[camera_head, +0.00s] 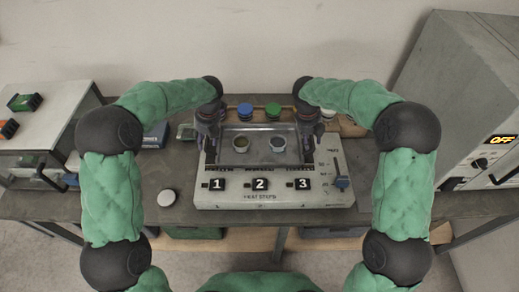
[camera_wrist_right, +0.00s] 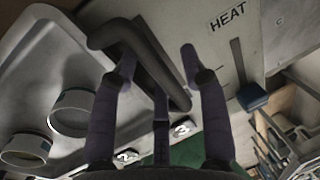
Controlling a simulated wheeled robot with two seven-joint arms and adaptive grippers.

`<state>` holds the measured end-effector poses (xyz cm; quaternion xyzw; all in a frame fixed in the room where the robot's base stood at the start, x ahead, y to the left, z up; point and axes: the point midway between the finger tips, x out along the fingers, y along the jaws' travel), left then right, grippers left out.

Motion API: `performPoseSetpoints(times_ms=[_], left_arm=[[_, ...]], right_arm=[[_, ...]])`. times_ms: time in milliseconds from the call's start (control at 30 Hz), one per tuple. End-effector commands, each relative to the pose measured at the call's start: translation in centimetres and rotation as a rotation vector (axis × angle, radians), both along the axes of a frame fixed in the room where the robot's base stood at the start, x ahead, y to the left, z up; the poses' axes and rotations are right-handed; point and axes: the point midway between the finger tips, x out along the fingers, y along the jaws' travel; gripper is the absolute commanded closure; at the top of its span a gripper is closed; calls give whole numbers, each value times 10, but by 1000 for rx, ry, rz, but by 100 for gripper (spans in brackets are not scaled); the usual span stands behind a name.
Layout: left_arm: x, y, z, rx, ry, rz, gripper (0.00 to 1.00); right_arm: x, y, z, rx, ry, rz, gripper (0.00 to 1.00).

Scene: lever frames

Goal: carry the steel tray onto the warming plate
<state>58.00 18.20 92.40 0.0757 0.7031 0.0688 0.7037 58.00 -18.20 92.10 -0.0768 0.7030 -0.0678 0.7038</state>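The steel tray (camera_head: 262,131) is over the top of the pale warming plate (camera_head: 270,199), level by the look of it. Two small cups, one greenish (camera_head: 240,145) and one grey (camera_head: 278,144), stand in it. My left gripper (camera_head: 210,125) is at the tray's left end; its fingers are too small to read. My right gripper (camera_head: 307,127) is at the right end. In the right wrist view its fingers (camera_wrist_right: 160,60) are spread, with the dark tray handle (camera_wrist_right: 150,50) passing between them. Whether the tray rests on the plate is hard to tell.
The plate's front carries labels 1, 2 and 3 and a slider with a blue knob (camera_head: 342,183). A white round item (camera_head: 168,199) lies on the dark table left of it. Colored round items (camera_head: 273,109) stand behind. A grey cabinet reading OFF (camera_head: 470,110) stands right.

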Motion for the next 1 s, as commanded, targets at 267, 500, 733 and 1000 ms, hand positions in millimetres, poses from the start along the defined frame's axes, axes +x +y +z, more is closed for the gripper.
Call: performPoseSetpoints(times_ms=[267, 500, 733, 1000], left_arm=[[0, 0, 2, 1, -1, 1, 55], [1, -6, 30, 0, -4, -1, 55], [1, -16, 75, 0, -3, 0, 55], [0, -23, 111, 0, -2, 1, 55]], right_arm=[[0, -1, 0, -1, 0, -1, 55], [0, -1, 0, -1, 0, -1, 55], [0, -1, 0, -1, 0, -1, 55], [0, -1, 0, -1, 0, -1, 55]])
